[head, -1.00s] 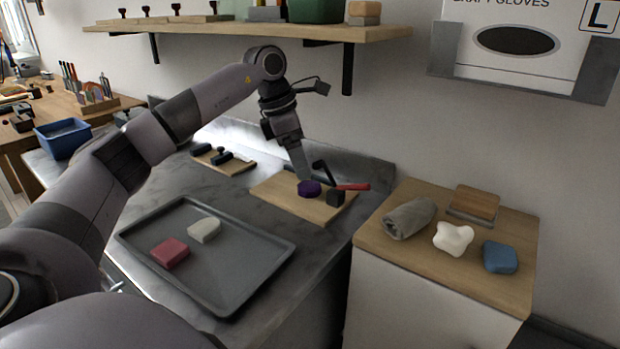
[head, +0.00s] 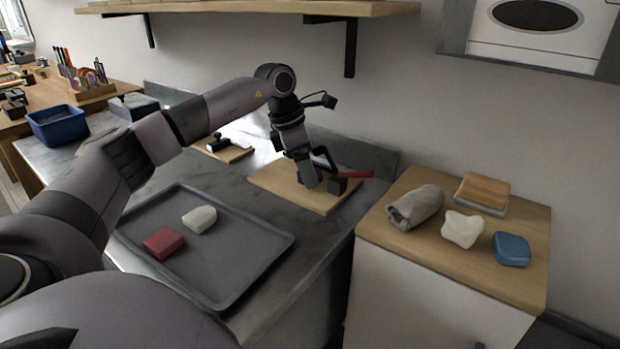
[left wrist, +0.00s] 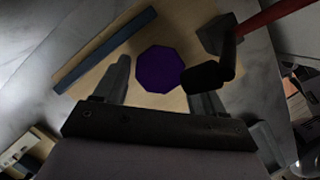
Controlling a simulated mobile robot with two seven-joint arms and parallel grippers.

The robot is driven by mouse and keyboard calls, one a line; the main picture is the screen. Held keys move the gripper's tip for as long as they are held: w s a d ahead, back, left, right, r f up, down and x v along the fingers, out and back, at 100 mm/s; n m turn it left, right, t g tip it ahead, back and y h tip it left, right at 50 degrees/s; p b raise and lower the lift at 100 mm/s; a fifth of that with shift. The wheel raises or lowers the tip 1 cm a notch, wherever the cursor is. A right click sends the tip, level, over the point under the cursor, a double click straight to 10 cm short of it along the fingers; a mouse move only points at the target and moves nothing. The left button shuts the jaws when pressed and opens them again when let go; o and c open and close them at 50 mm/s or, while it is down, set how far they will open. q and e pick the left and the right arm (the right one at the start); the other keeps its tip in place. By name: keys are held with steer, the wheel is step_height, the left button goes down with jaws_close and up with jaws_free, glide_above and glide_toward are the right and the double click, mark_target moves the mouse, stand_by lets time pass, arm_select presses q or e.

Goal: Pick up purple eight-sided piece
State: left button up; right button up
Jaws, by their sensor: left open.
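The purple eight-sided piece (left wrist: 160,69) lies on a wooden board (head: 277,183) on the metal counter. In the head view only a sliver of it shows behind my left gripper (head: 315,184). In the left wrist view my open left gripper (left wrist: 162,84) has one finger on each side below the piece, which sits between and just beyond the fingertips. Nothing is held. A dark tool handle overlaps the piece's right side near the right finger. My right gripper is not in view.
A red-handled tool with a dark block head (head: 338,186) lies beside the piece, and a blue bar (left wrist: 105,50) lies at the board's other side. A grey tray (head: 235,285) holds red and white pieces. A wooden-topped cabinet (head: 400,247) stands at the right. A shelf overhangs behind.

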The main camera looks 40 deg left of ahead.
arm_select(q)
steer(key=c, duration=0.9)
steer(key=shift+o, duration=0.2)
steer(key=shift+r, duration=0.15)
